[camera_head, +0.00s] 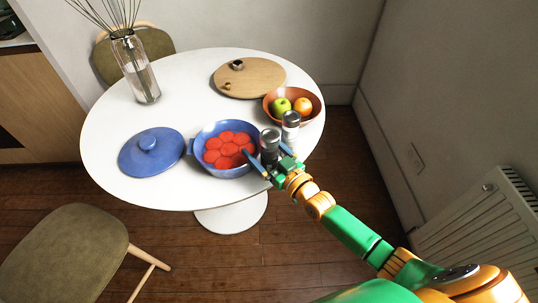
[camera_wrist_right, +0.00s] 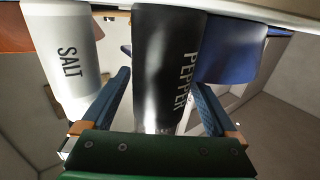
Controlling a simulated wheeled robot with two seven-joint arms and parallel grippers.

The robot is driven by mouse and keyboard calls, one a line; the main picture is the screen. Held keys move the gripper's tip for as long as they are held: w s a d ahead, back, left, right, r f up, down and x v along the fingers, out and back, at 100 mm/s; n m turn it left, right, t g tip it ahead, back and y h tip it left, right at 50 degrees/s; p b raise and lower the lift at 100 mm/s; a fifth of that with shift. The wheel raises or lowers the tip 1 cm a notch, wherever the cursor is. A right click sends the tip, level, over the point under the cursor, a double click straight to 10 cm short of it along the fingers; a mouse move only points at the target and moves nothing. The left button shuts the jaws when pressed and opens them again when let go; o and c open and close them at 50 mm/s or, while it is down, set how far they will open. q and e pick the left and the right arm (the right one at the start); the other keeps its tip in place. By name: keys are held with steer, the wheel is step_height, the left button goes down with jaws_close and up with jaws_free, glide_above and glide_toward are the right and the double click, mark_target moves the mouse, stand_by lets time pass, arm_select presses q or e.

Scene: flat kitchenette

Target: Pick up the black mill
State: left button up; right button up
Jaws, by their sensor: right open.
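The black mill (camera_head: 269,145) stands upright near the front right edge of the table, with a grey metallic top. In the right wrist view the black mill (camera_wrist_right: 168,50) carries the word PEPPER and is between my fingers. My right gripper (camera_head: 268,157) is open around its body, one blue finger on each side; a gap shows beside the fingers in the wrist view (camera_wrist_right: 160,95). A white mill marked SALT (camera_wrist_right: 65,55) stands close by, outside one finger; it also shows in the head view (camera_head: 291,128). My left gripper is not in view.
A blue pot (camera_head: 196,148) with red contents stands just left of the black mill. Its blue lid (camera_head: 150,153) lies further left. A fruit bowl (camera_head: 270,98), a round wooden board (camera_head: 255,80) and a glass vase (camera_head: 140,75) stand further back. The table's (camera_head: 190,190) front edge is near.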

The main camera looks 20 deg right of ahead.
jaws_close()
stand_by(0.3)
steer(key=shift+r, duration=0.1)
